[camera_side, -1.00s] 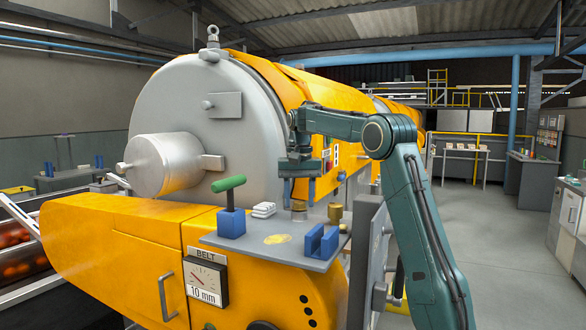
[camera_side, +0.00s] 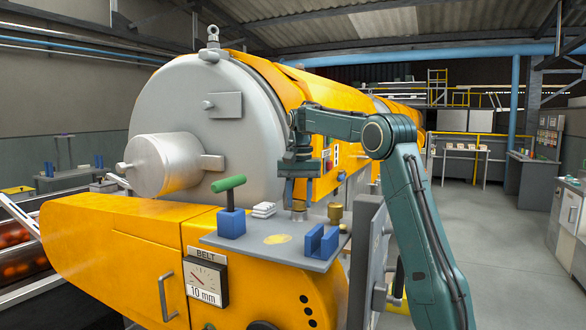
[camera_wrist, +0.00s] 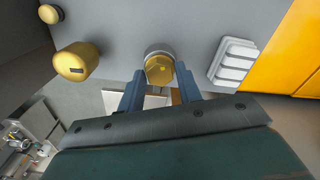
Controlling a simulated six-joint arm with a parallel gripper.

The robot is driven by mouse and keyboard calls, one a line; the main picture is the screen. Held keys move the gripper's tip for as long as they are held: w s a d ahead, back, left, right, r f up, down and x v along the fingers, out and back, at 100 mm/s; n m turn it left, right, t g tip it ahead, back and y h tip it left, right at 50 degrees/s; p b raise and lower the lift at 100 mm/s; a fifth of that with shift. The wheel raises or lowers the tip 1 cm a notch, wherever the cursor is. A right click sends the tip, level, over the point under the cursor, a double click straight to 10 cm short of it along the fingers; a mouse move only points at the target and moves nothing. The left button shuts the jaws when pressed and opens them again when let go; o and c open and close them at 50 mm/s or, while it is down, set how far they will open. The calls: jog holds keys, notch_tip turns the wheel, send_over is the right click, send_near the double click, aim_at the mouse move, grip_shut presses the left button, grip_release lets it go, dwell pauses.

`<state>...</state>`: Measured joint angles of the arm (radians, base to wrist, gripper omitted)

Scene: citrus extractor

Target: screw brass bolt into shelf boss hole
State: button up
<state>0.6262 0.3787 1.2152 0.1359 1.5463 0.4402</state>
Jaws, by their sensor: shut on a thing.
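My gripper (camera_side: 299,203) points down over the back of the grey shelf (camera_side: 250,247). In the wrist view its two blue fingers (camera_wrist: 160,80) are closed on the sides of the brass bolt (camera_wrist: 159,69), whose hex head faces the camera. The bolt stands in or directly over the round grey shelf boss (camera_wrist: 152,49), which also shows below the fingers in the side view (camera_side: 298,215). The hole and any thread are hidden by the bolt head, so its depth cannot be told.
A brass cylinder (camera_side: 335,214) stands right of the boss. White stacked pieces (camera_side: 264,210) and a blue block holding a green-handled tool (camera_side: 231,208) stand left. The orange machine wall is close behind.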

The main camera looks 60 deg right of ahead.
jog(key=shift+m, duration=1.1)
jog(key=shift+m, duration=0.6)
jog(key=shift+m, duration=0.8)
jog(key=shift+m, duration=0.3)
jog(key=shift+m, duration=0.6)
